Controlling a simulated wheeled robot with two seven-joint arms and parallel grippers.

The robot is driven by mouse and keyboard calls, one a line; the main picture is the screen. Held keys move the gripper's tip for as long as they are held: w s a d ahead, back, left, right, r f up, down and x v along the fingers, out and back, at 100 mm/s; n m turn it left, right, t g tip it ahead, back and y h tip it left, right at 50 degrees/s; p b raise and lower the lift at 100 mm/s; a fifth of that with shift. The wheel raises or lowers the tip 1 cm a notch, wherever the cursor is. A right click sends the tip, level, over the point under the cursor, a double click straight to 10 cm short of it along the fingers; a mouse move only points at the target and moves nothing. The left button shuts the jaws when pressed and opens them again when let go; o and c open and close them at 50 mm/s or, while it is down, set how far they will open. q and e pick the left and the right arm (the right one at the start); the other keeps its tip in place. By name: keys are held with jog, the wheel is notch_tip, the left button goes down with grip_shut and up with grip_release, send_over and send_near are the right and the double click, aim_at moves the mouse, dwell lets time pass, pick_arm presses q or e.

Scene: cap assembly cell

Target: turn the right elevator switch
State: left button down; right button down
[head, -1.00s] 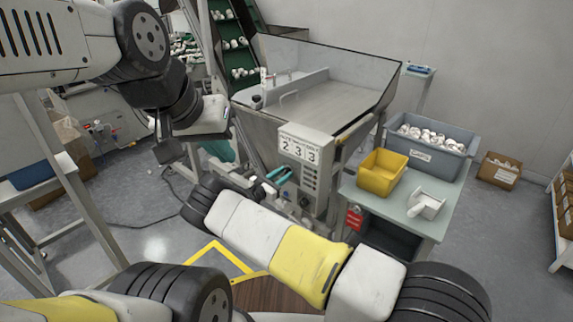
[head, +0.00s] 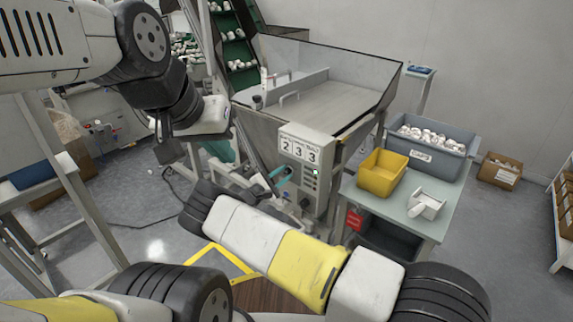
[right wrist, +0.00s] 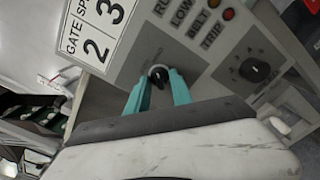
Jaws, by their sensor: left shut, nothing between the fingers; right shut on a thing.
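The grey control box (head: 304,165) with the digits 2 3 3 stands on the front of the metal hopper. In the right wrist view its panel holds a black switch knob (right wrist: 158,75) with a light mark and a second black knob (right wrist: 254,68) with a dial. The small label by the first knob is unreadable. My right gripper (right wrist: 159,88) has its teal fingers on either side of the first knob and is shut on it. In the head view the right gripper (head: 281,176) reaches the box's left side. My left gripper (head: 168,152) is shut and empty, away from the box.
A table (head: 440,222) right of the box carries a yellow bin (head: 383,176), a grey crate (head: 440,160) of white parts and a white fixture (head: 424,205). The hopper (head: 330,100) and green conveyor (head: 238,50) stand behind. A metal frame (head: 80,205) is at left.

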jog(key=shift+f, duration=0.1)
dwell(0.4)
jog(key=c, duration=1.1)
grip_release()
jog(key=shift+c, duration=0.2)
jog(key=v, duration=0.8)
